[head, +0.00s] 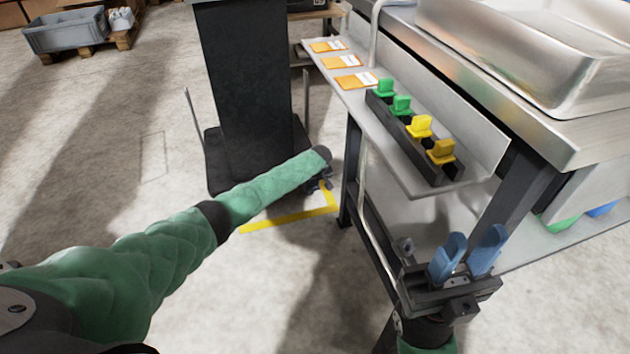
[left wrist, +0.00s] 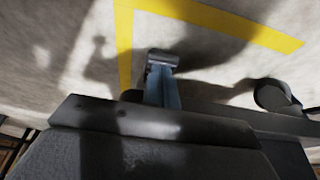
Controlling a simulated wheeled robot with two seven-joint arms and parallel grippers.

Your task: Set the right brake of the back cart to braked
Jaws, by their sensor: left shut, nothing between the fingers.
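A tall black upright (head: 245,90) on a low dark base stands behind the table; I cannot tell for sure that it is the back cart. My left gripper (head: 320,183) is low beside the right side of its base, mostly hidden behind my own forearm. In the left wrist view its blue fingers (left wrist: 162,92) are shut with nothing between them. A small grey rounded piece (left wrist: 163,57) shows at their tips; whether it is the brake, and whether they touch, I cannot tell. My right gripper (head: 468,258) is open and empty at the lower right. The brake's setting cannot be made out.
A steel table (head: 580,150) with a shelf (head: 345,97) fills the right side. The shelf holds orange-white cards and a dark rail (head: 415,140) of green and yellow clips. Yellow tape (head: 290,220) marks the floor. A grey crate (head: 65,32) stands far left; the left floor is clear.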

